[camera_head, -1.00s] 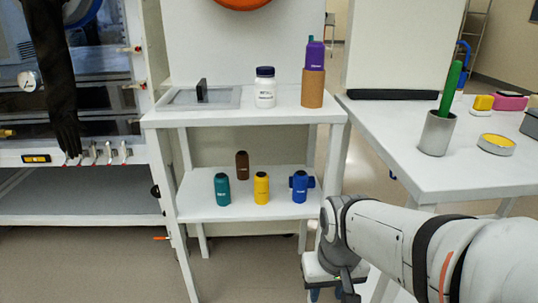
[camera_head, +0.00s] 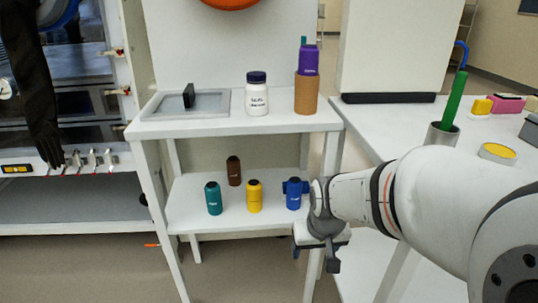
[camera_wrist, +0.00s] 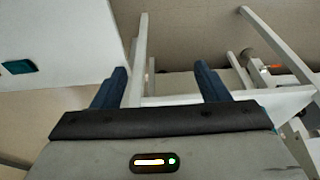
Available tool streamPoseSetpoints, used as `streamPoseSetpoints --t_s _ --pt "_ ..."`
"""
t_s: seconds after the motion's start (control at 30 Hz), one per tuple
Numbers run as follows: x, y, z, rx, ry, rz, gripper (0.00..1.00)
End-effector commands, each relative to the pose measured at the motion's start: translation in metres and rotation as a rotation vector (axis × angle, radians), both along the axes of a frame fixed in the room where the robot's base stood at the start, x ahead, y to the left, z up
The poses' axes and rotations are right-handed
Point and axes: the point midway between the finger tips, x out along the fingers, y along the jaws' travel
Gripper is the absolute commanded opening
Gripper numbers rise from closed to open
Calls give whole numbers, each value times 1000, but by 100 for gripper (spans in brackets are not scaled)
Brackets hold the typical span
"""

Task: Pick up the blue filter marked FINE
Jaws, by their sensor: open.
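The blue filter (camera_head: 294,194) stands upright near the right end of the lower shelf of the white stand (camera_head: 190,214), with a blue lobe on each side and a dark top. Its small white label is too small to read. My gripper (camera_head: 317,242) is in front of the shelf's right end, lower in the picture than the filter and apart from it. In the wrist view my gripper (camera_wrist: 162,70) shows two blue fingers spread apart with nothing between them. The filter is not recognisable in the wrist view.
On the same shelf stand a teal bottle (camera_head: 213,198), a yellow bottle (camera_head: 254,196) and a brown bottle (camera_head: 234,171). Above are a white jar (camera_head: 257,96) and a purple bottle in a brown holder (camera_head: 306,95). The stand's right front leg is close to my gripper.

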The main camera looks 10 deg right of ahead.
Motion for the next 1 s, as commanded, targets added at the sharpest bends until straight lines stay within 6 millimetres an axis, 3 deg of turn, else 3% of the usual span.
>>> streamPoseSetpoints --t_s 0.1,0.23,0.57,0.8,1.0 --pt "48 0 8 -1 -92 1 69" --pt "89 0 8 -2 -183 1 69" --pt "139 0 3 -3 -264 2 69" --pt "191 0 2 -3 -264 3 69" --pt "224 0 4 -3 -263 3 69"
